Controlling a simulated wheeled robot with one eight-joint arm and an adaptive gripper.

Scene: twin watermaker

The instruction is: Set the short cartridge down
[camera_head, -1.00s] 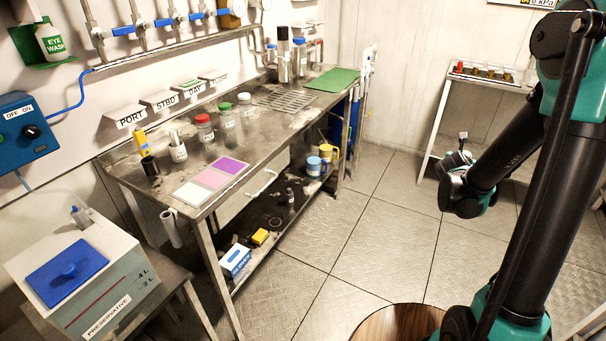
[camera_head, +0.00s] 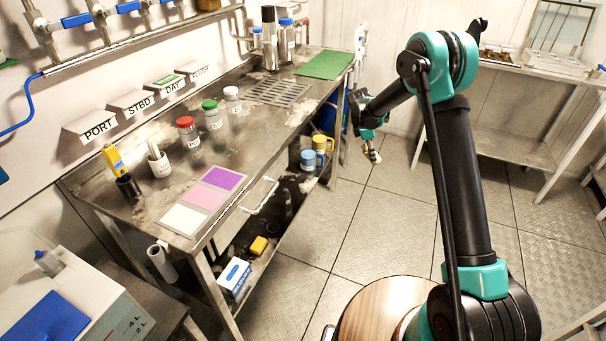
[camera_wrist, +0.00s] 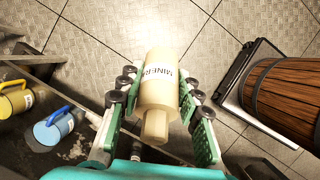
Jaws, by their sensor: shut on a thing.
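My gripper (camera_wrist: 152,110) is shut on the short cartridge (camera_wrist: 160,82), a cream cylinder with a narrower stub end and a white label reading "MINERA", partly cut off. The green fingers lie along both its sides. In the head view my gripper (camera_head: 371,143) hangs over the floor, just right of the bench's far end, with the small pale cartridge (camera_head: 374,155) below it. The cartridge is in the air, apart from any surface. The steel bench (camera_head: 140,205) carries a green mat (camera_head: 325,65) at its far end.
Red-, green- and white-lidded jars (camera_head: 188,138), a slotted rack (camera_head: 279,93) and coloured pads (camera_head: 205,200) stand on the bench. Blue and yellow mugs (camera_head: 309,160) sit on its lower shelf. A side table (camera_head: 545,68) stands at right.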

